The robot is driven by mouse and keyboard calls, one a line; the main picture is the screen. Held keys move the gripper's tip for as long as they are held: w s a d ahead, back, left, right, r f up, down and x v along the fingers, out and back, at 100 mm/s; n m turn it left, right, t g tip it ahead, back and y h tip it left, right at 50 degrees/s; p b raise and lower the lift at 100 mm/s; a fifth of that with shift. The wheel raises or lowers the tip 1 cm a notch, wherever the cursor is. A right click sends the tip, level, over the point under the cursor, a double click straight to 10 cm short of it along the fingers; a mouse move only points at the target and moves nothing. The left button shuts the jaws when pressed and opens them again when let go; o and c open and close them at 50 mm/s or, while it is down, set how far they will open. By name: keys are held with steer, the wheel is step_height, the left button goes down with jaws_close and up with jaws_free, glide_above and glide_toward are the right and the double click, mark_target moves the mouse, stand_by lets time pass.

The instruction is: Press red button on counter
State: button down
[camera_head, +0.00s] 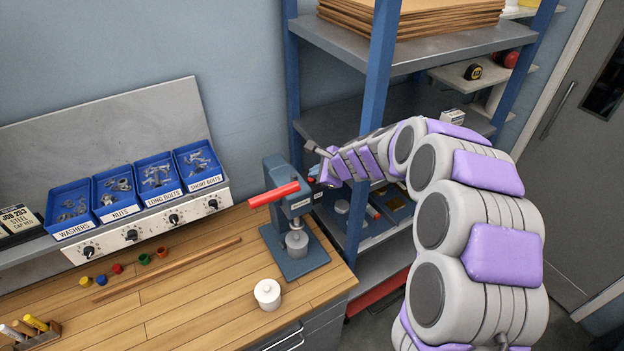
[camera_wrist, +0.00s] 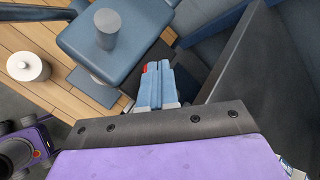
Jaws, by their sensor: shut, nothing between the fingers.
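A small round red button or cap (camera_head: 117,269) sits on the wooden counter (camera_head: 215,300) at the left, in a row of small coloured pieces. It does not show in the wrist view. My gripper (camera_head: 316,174) is well to the right of it, just right of the blue press and in front of the shelf rack. In the wrist view my gripper's pale blue fingers (camera_wrist: 155,70) are together, with nothing clearly held. A bit of red shows beside their tips. The fingers are small and partly hidden in the head view.
A blue press (camera_head: 272,170) with a red handle (camera_head: 274,194) stands between my gripper and the red button. A white lidded jar (camera_head: 267,294) and a long wooden strip (camera_head: 165,269) lie on the counter. Blue bins (camera_head: 112,216) stand behind. The front counter is mostly clear.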

mark_target(313, 183)
steer(key=shift+a+f, duration=0.2)
steer(key=shift+f, duration=0.05)
stand_by(0.5)
steer(key=shift+a+r+p, duration=0.3)
steer(key=shift+r+p, duration=0.55)
steer(key=shift+r, duration=0.05)
step_height(313, 183, up, 5)
steer(key=p, duration=0.4)
steer(key=shift+p, duration=0.3)
stand_by(0.3)
